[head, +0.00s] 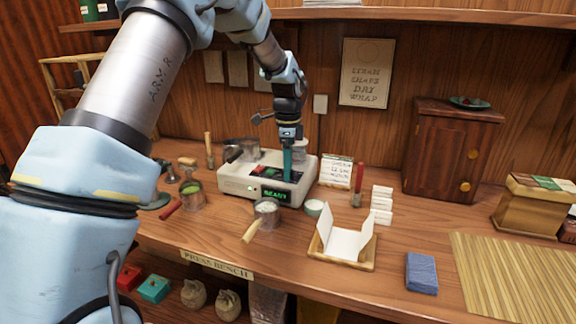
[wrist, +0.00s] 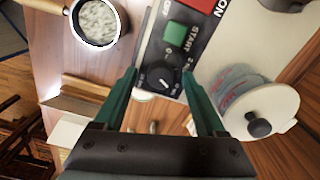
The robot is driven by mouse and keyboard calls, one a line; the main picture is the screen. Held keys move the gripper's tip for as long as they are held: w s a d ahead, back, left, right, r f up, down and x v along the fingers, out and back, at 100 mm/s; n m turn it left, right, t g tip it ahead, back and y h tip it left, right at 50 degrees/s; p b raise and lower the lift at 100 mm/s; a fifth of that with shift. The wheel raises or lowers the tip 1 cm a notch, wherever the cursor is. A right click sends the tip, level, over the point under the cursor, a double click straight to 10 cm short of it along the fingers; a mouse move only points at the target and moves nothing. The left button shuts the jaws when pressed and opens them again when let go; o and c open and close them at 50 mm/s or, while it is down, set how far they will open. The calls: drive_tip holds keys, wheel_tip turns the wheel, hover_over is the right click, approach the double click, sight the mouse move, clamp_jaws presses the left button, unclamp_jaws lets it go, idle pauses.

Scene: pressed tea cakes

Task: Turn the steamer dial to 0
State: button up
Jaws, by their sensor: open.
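The steamer (head: 238,186) is a cream box on the bench with a lit green display (head: 275,195) reading READY. In the wrist view its dark panel carries a black round dial (wrist: 160,78) with a white pointer line and small numbers beside it, too small to read surely. A green START button (wrist: 175,34) and a red switch (wrist: 200,4) sit beyond it. My gripper (wrist: 161,75) is open, its green fingers on either side of the dial; I cannot tell whether they touch it. In the head view my gripper (head: 287,178) points down at the panel and hides the dial.
A lidded white pot (wrist: 262,112) stands close to the right finger in the wrist view. A small bowl (head: 314,207) and a wrapper tray (head: 345,262) lie to the right. A wooden cabinet (head: 450,150) stands further right.

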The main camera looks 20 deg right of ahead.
clamp_jaws()
idle(0.4)
drive_tip(key=shift+n, duration=0.4)
drive_tip(key=n, duration=0.4)
drive_tip(key=shift+n, duration=0.3)
drive_tip(key=n, duration=0.6)
drive_tip(key=shift+n, duration=0.3)
drive_tip(key=n+p, duration=0.1)
drive_tip(key=n, duration=1)
drive_tip(key=shift+n+p, duration=0.4)
